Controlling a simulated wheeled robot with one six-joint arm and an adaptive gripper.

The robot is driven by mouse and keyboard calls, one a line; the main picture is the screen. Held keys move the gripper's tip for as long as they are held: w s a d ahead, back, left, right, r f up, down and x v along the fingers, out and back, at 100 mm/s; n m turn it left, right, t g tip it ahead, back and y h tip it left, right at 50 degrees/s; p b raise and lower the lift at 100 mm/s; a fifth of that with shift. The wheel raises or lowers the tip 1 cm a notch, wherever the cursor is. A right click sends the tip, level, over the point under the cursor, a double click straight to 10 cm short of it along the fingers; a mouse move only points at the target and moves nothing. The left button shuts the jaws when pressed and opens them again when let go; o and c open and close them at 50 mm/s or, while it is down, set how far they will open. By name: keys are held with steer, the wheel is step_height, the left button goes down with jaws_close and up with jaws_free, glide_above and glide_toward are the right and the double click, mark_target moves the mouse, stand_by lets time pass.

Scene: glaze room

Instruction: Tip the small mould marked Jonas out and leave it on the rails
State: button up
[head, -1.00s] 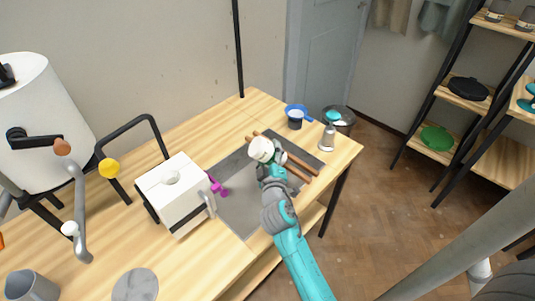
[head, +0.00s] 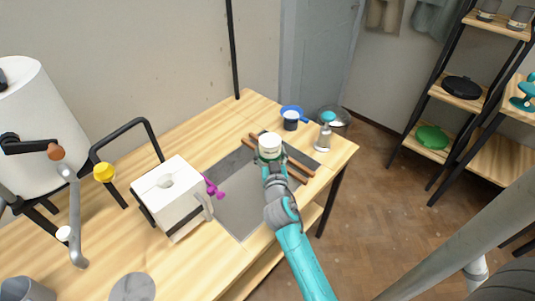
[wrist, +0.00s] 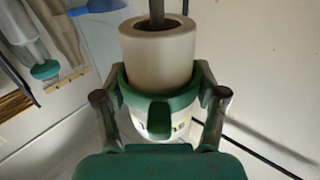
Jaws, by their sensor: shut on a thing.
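My gripper (wrist: 160,110) is shut on a small white mould (head: 270,141) with a green band round it. In the head view the mould looks about upright, held over the wooden rails (head: 300,168). In the wrist view the mould (wrist: 158,58) shows a round dark opening at its top end. Dark lettering shows below the green band (wrist: 160,106), partly covered, and I cannot read the whole name. The rails lie side by side on a grey mat (head: 243,208), partly hidden by the mould and gripper. I cannot tell whether the mould touches them.
A white block-like mould (head: 172,197) with a handle and a magenta piece (head: 213,187) are to the left. The mat's front part is clear.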

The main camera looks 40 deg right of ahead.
steer(key=d+f, duration=0.1)
steer(key=d, duration=0.5)
steer(key=shift+d+f, duration=0.15)
steer(key=shift+f, duration=0.05)
stand_by(0.4)
steer(key=shift+w, duration=0.1)
steer(key=shift+f, duration=0.6)
stand_by(1.0)
steer(key=o, duration=1.5)
steer(key=shift+o, duration=0.7)
steer(key=shift+f, duration=0.1)
step_height(320, 180, up, 10)
